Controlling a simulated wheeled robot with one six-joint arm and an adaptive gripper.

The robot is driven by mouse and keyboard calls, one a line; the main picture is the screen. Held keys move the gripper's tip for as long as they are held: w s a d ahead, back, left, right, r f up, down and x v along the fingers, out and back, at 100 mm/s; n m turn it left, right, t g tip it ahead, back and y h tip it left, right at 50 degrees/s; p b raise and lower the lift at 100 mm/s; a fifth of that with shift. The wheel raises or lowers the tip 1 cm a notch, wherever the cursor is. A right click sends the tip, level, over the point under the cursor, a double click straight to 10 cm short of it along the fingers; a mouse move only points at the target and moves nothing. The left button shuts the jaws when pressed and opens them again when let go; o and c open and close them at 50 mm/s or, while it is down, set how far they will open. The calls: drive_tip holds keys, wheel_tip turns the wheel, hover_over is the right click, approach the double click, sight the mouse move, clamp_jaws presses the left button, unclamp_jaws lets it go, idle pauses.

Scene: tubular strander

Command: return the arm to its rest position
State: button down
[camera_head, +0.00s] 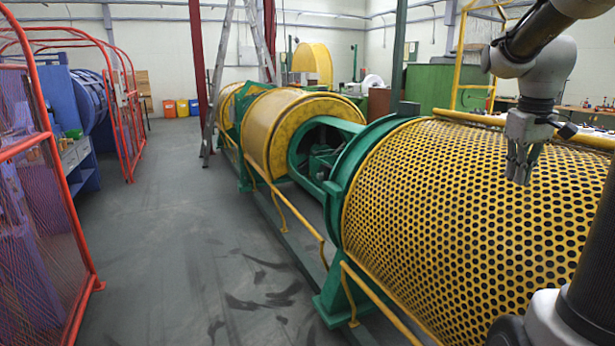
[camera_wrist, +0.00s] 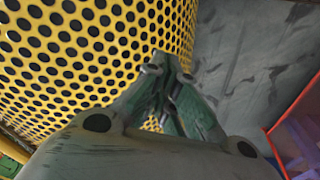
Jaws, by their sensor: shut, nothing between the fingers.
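My gripper (camera_head: 519,172) hangs from my arm at the right of the head view, fingers pointing down, in front of the yellow perforated drum guard (camera_head: 440,215). Its fingers are together with nothing between them. In the wrist view my gripper (camera_wrist: 168,68) shows with its fingertips close together. The perforated guard (camera_wrist: 90,60) fills the upper left there, and the grey floor (camera_wrist: 255,60) lies at the right. I cannot tell how far the fingers are from the guard.
A yellow rail (camera_head: 375,298) runs along the strander's near side. Red-framed mesh fencing (camera_head: 50,170) stands at the left. A ladder (camera_head: 217,85) stands beside the yellow drum (camera_head: 290,125). The grey aisle floor (camera_head: 170,230) between fence and machine is clear.

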drive_tip(key=s+a+f+t+y, duration=0.1)
drive_tip(key=s+a+f+t, duration=0.1)
drive_tip(key=s+a, duration=1.3)
drive_tip(key=shift+s+a+f+t, duration=0.4)
drive_tip(key=shift+s+f, duration=0.3)
drive_tip(key=shift+f, duration=0.1)
